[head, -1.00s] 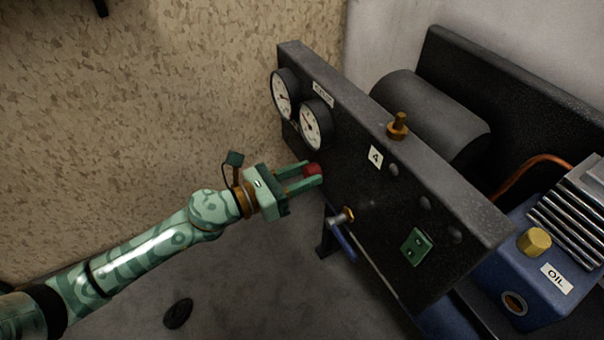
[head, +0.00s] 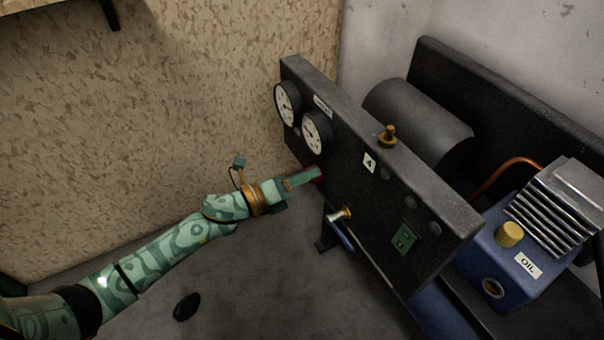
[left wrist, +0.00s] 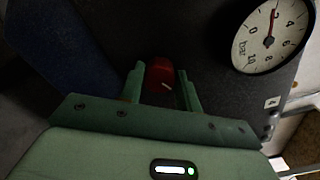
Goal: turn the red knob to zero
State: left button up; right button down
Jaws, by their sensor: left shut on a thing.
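The red knob (left wrist: 158,72) sits on the dark panel (head: 376,205), with a short white mark on its face. My left gripper (left wrist: 162,84) has one finger on each side of the knob and is shut on it. In the head view the fingers of the left gripper (head: 314,175) hide most of the knob, and only a red edge shows. A round bar gauge (left wrist: 270,37) with a red needle shows at the upper right of the wrist view. My right gripper is not in view.
Two gauges, one of them the lower gauge (head: 317,132), sit above the knob. A brass valve (head: 387,136), a lever handle (head: 340,214) and a green switch (head: 404,238) are also on the panel. A blue compressor (head: 505,262) stands to the right. The floor (head: 240,285) below is mostly clear.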

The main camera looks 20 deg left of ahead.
pick_arm(q)
jog(key=n+p, duration=0.5)
jog(key=n, duration=0.7)
jog(key=shift+a+f, duration=0.1)
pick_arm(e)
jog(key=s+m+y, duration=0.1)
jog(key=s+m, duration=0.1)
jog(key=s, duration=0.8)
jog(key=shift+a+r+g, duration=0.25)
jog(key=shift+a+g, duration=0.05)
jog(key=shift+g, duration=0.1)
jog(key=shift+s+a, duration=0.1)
pick_arm(q)
jog(key=shift+n, duration=0.3)
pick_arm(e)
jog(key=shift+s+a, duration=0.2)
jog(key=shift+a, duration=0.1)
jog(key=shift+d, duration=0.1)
pick_arm(q)
jog(key=o, duration=1)
jog(key=shift+c, duration=0.2)
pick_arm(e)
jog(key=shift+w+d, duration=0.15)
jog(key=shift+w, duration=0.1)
